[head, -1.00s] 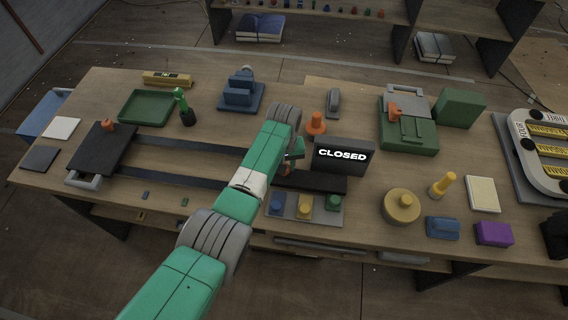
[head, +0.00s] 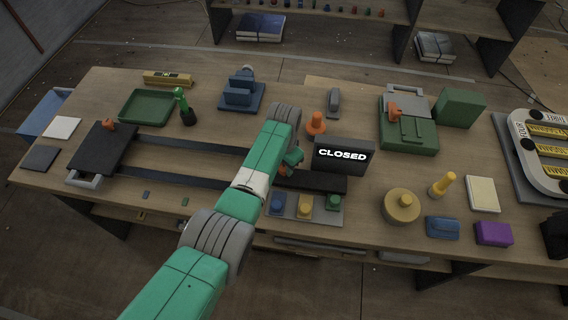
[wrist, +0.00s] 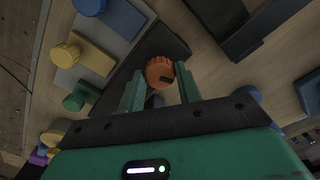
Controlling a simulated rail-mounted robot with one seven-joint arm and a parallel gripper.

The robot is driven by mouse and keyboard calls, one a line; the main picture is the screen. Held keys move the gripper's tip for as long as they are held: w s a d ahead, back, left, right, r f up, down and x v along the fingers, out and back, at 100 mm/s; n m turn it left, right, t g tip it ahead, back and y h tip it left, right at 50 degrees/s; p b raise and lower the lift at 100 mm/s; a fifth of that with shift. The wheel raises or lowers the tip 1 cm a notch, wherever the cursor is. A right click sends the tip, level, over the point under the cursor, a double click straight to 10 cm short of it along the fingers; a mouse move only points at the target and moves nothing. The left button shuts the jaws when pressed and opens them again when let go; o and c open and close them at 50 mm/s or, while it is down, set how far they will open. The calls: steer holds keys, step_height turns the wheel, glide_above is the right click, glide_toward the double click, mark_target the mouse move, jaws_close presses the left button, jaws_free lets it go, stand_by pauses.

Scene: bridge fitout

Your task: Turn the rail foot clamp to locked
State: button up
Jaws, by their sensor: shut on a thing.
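The rail foot clamp shows as a round orange ribbed knob (wrist: 159,70) with a dark mark on its face, on a black bar (wrist: 128,78) in the wrist view. My gripper (wrist: 160,76) has one green finger on each side of the knob and is shut on it. In the head view my gripper (head: 291,162) is low over the left end of the black bar (head: 322,183), and my arm and fingers hide most of the knob. No lock marking is readable.
A dark sign reading CLOSED (head: 342,156) stands just right of my gripper. Blue, yellow and green knobs on a grey plate (head: 322,217) lie in front. Two dark rails (head: 190,145) run left to a black plate (head: 103,150). An orange cone-shaped piece (head: 316,124) stands behind.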

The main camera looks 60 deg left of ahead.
mark_target(284, 167)
steer(key=shift+m, duration=2)
steer(key=o, duration=1)
step_height(284, 167, up, 8)
steer(key=shift+f+p, duration=0.1)
steer(key=shift+p, duration=1)
